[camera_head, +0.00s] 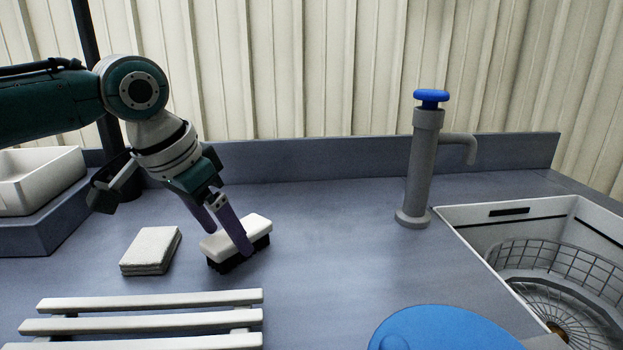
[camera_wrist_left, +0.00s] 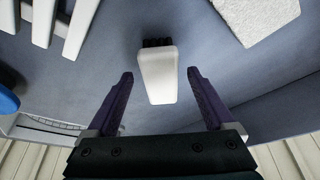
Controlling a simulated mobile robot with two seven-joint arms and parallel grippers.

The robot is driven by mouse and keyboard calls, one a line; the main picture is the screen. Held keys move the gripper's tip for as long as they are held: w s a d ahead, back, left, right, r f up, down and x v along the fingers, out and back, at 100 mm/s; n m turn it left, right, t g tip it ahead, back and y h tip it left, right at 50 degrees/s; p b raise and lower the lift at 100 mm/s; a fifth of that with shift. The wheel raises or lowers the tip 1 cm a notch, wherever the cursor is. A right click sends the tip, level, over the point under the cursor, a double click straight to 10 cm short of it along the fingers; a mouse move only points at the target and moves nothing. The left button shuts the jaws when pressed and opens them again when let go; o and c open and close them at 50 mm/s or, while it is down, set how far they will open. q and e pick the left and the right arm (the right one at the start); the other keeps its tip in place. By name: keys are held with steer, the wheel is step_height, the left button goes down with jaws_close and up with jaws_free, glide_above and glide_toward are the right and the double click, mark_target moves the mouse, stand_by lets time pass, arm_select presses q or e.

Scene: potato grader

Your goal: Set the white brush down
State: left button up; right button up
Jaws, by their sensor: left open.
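The white brush (camera_head: 251,229) has a white block and dark bristles. It rests bristles down on the grey-blue counter (camera_head: 330,230). My left gripper (camera_head: 224,242) comes down over it from the upper left, with purple fingers at the brush. In the left wrist view the white brush (camera_wrist_left: 157,76) lies ahead of and between the fingertips of my left gripper (camera_wrist_left: 160,75), with a gap on each side. The gripper is open and holds nothing. My right gripper is not in view.
A folded white cloth (camera_head: 151,250) lies left of the brush. A white slatted rack (camera_head: 150,324) is in front. A grey tap (camera_head: 420,170) with a blue knob stands right, beside a sink (camera_head: 500,222) with a wire basket (camera_head: 560,262). A blue round thing (camera_head: 445,330) is at the front.

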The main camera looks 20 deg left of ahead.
arm_select(q)
steer(key=p+v, duration=0.1)
steer(key=v, duration=0.8)
steer(key=shift+r, duration=0.3)
steer(key=shift+s, duration=0.15)
